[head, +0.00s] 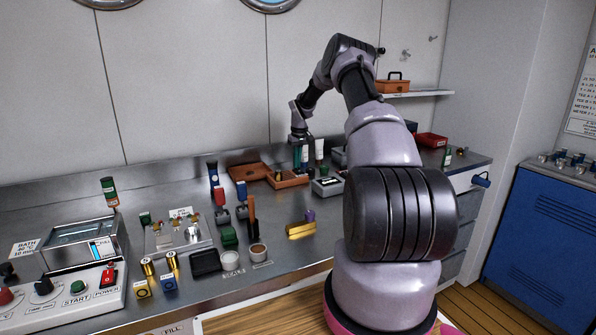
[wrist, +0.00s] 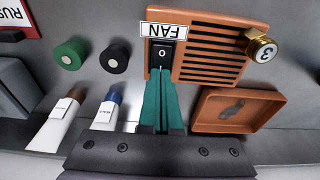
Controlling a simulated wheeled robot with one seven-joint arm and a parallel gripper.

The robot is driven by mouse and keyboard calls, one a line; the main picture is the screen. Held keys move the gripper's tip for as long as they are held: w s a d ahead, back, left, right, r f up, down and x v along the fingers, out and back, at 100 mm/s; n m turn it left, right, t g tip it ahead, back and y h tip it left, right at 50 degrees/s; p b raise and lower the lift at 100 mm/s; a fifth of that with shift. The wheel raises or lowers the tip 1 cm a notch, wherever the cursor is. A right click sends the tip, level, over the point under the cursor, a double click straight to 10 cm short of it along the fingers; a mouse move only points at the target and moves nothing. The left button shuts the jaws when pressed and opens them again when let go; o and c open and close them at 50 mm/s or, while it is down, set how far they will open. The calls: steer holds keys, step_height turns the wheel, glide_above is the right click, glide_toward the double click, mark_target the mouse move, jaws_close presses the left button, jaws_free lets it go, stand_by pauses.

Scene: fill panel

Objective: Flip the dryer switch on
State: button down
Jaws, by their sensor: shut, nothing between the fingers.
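The dryer is a brown slatted box (wrist: 210,50) in the wrist view, with a white FAN label (wrist: 164,30) that reads upside down. Its black rocker switch (wrist: 161,54) sits just below the label and shows an O mark. My gripper (wrist: 160,78) has its teal fingers closed together, with the tips at the switch's lower edge in the picture. I cannot tell whether they touch it. In the head view the brown box (head: 289,180) is on the bench, partly hidden behind my gripper (head: 301,168), which points down at it.
A brown tray (wrist: 235,108) lies beside the dryer, and a brass piece marked 3 (wrist: 261,49) is at the dryer's corner. Green (wrist: 70,54) and black (wrist: 114,60) round pieces and two capped bottles (wrist: 103,118) stand on the other side. Several items crowd the bench (head: 300,262).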

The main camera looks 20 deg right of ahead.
steer(key=shift+f, duration=0.2)
steer(key=shift+r, duration=3.55)
